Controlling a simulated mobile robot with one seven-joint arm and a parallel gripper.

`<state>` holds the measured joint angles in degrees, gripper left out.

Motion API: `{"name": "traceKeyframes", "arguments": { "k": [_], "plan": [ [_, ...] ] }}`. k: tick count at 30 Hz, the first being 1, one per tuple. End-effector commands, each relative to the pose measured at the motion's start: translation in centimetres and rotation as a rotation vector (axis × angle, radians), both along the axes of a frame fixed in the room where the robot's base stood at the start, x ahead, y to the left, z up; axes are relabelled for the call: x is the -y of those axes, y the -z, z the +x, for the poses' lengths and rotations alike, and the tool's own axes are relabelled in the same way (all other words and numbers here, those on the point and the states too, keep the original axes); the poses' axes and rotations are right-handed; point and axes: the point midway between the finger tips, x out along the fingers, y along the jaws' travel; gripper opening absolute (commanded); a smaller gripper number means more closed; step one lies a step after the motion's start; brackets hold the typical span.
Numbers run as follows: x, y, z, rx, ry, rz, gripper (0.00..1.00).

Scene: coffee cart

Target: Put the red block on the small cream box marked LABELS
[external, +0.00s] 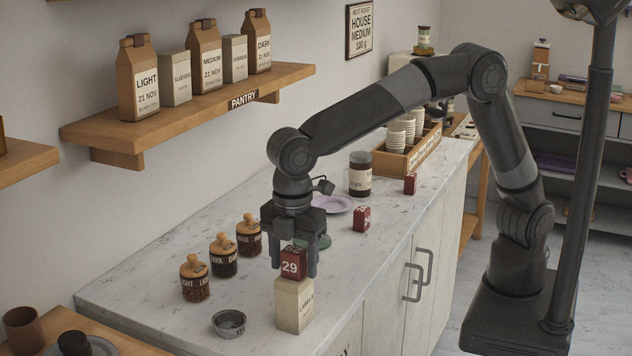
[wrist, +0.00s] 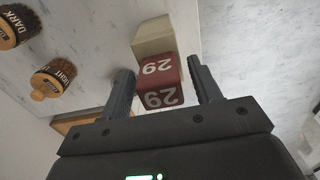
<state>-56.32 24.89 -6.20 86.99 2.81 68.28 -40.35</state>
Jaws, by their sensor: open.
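A red block marked 29 (external: 293,263) sits on top of a small cream box (external: 294,308) at the front edge of the marble counter. The lettering on the box's side is too small to read fully. My gripper (external: 293,271) points down over the block, open, one finger on each side. In the wrist view the red block (wrist: 160,96) lies between the two spread fingers of my gripper (wrist: 160,72), with visible gaps. The cream box (wrist: 153,38) shows just beyond it, partly hidden by the block.
Corked jars (external: 223,256) stand left of the box, and a small grey bowl (external: 229,322) is close by at the front. Two other red blocks (external: 361,218) (external: 410,183) stand farther back, near a dark jar (external: 360,174) and a lilac plate (external: 334,204). A shelf (external: 190,105) overhangs at left.

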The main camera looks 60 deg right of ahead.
Motion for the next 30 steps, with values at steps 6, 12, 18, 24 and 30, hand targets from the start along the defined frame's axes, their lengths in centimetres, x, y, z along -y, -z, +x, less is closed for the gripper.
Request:
{"name": "traceKeyframes", "arguments": {
  "k": [6, 12, 18, 24, 30],
  "plan": [
    [0.0, -0.7, 0.0, 0.001, 0.0, 0.001, 0.58],
    [0.0, -4.3, 0.1, 0.003, 0.001, 0.003, 0.58],
    [0.0, -8.6, 0.1, 0.002, 0.001, 0.004, 0.58],
    [0.0, -11.5, 0.1, 0.001, 0.0, 0.001, 0.58],
    [0.0, -12.3, 0.0, 0.0, 0.0, 0.0, 0.58]
  ]
}}
